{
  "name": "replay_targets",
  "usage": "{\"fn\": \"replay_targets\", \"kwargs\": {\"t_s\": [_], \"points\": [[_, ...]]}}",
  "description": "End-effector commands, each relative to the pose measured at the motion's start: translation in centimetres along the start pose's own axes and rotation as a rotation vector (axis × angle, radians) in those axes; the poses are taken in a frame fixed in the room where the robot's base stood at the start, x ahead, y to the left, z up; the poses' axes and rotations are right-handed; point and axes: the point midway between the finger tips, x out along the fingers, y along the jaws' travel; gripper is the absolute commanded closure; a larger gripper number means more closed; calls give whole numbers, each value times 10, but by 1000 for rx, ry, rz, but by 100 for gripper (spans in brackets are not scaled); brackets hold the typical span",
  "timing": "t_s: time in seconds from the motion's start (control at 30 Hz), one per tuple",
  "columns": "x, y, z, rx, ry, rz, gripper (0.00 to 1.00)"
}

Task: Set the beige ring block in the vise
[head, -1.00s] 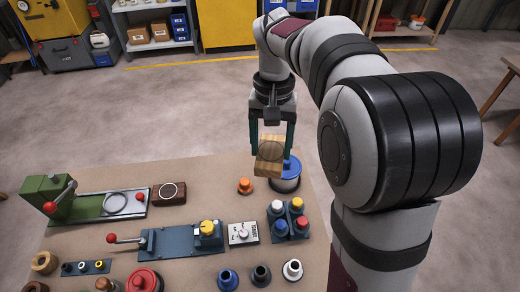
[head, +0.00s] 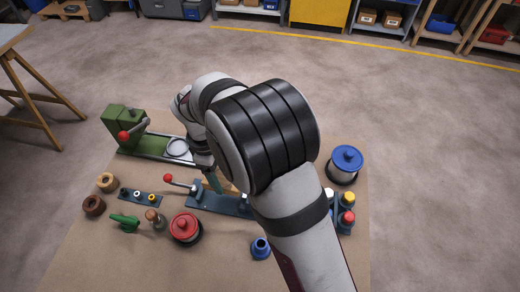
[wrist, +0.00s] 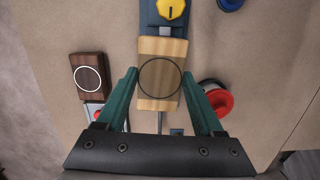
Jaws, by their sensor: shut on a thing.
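The beige ring block (wrist: 160,76), light wood with a dark ring on top, is held between the teal fingers of my gripper (wrist: 162,82). In the wrist view it lies over the blue-grey vise (wrist: 164,38), just below the part with the yellow dial. I cannot tell whether the block rests in the vise or hangs above it. In the head view my arm hides most of the gripper, the block and the vise (head: 226,203). The vise's red-knobbed lever (head: 168,178) shows at its left.
A dark brown block with a white ring (wrist: 90,75) lies left of the block in the wrist view. A green fixture (head: 125,122) stands behind. A red-lidded pot (head: 185,227) and a blue part (head: 260,249) stand in front; a blue-lidded pot (head: 346,158) is at right.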

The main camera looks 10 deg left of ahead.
Motion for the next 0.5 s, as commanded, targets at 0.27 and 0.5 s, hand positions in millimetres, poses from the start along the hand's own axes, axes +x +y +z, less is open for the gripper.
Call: {"fn": "replay_targets", "kwargs": {"t_s": [0.27, 0.5], "points": [[27, -7, -12, -58, 0, 5, 91], [56, -7, -16, -56, 1, 5, 91]]}}
